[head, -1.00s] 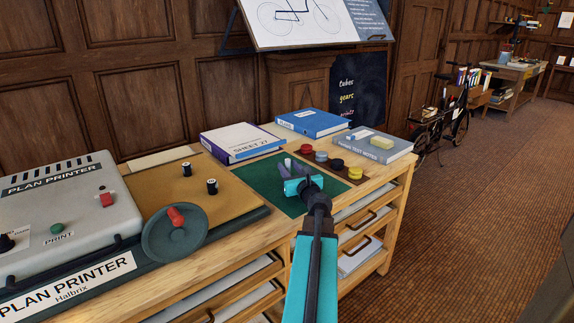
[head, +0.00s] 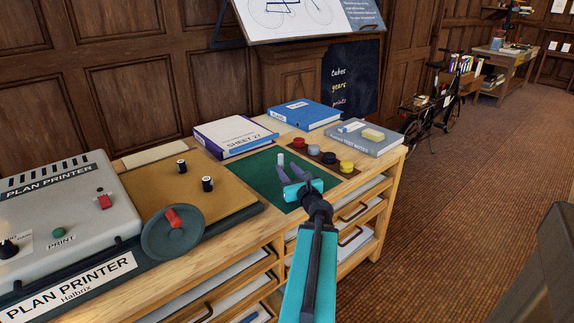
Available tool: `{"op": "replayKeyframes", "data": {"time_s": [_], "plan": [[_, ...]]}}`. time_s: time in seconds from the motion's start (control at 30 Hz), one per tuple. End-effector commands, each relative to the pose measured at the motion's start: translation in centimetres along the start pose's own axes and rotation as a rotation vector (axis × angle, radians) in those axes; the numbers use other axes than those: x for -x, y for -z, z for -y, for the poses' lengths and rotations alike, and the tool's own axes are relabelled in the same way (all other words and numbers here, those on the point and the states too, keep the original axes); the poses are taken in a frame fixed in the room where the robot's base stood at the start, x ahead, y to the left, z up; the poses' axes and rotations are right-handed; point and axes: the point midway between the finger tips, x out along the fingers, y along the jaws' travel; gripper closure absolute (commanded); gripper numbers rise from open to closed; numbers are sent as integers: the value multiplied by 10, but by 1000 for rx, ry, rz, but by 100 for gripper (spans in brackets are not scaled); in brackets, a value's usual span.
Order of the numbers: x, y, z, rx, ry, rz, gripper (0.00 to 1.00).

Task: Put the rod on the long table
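A small pale upright piece, which looks like the rod (head: 280,160), shows at the green mat (head: 248,173) on the wooden cabinet top. My gripper (head: 284,171) is over the mat, with its turquoise body nearer me and its grey fingers reaching away. The fingers look apart, and the pale piece shows by the left fingertip. I cannot tell whether they touch, and the lower part of the piece is hidden. A long wooden table (head: 518,56) stands far off at the right back; I cannot tell whether it is the one named.
The plan printer (head: 60,215) and its handwheel (head: 172,235) fill the left. A black bicycle (head: 440,118) stands beyond the cabinet.

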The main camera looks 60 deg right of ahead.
Motion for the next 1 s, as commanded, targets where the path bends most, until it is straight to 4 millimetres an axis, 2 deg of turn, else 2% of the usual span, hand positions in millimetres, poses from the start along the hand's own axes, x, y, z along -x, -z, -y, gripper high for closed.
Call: {"op": "replayKeyframes", "data": {"time_s": [0.3, 0.93, 1.0], "plan": [[8, -2, 0, 0, 2, 1, 65], [9, -1, 1, 0, 3, 2, 65], [9, -1, 1, 0, 3, 2, 62]]}}
